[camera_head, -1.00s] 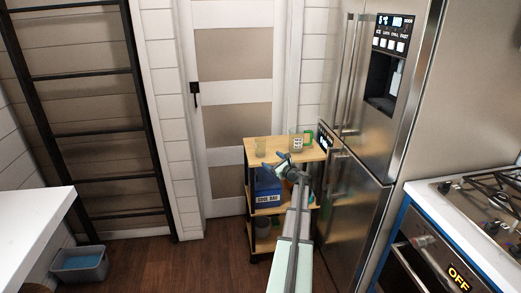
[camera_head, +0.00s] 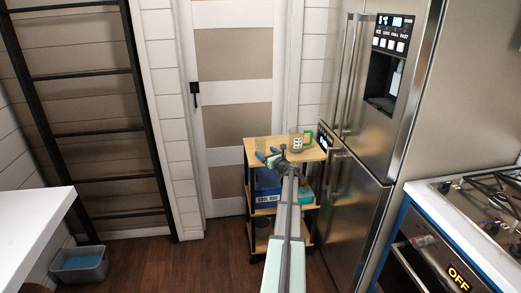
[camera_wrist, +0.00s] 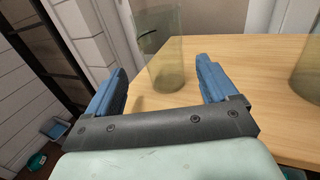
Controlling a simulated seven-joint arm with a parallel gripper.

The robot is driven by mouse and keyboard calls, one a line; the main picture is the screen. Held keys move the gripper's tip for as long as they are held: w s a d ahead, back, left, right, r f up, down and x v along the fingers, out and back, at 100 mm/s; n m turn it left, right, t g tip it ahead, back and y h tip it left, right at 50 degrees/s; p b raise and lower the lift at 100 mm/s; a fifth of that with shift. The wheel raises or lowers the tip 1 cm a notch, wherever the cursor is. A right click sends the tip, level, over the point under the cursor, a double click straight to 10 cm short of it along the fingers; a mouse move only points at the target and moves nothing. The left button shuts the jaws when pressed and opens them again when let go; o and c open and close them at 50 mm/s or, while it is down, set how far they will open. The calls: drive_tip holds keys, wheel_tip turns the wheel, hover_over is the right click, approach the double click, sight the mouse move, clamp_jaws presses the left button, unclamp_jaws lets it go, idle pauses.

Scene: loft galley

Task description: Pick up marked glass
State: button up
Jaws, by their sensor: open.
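In the wrist view, a clear, faintly yellow-green glass (camera_wrist: 165,45) stands upright on the wooden trolley top, with a short dark mark high on its left side. It is ahead of and between the fingers of my gripper (camera_wrist: 162,66), which is open and empty. In the head view my gripper (camera_head: 271,155) is over the left part of the trolley top and hides this glass. A second glass-like vessel with dark dots (camera_head: 296,143) stands to the right. Part of a similar tinted vessel (camera_wrist: 308,72) shows at the right edge of the wrist view.
A blue box (camera_head: 267,188) is on the shelf below. The steel fridge (camera_head: 375,130) is close on the right, and a closed door (camera_head: 238,105) is behind.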

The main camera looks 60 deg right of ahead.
sight(263, 150)
drive_tip(key=shift+d+x, duration=0.2)
drive_tip(key=shift+x, duration=3.05)
drive_tip(key=shift+s+f, duration=0.1)
drive_tip(key=shift+s, duration=0.05)
drive_tip(key=c, duration=1.1)
drive_tip(key=shift+c, duration=0.2)
wheel_tip(263, 150, up, 10)
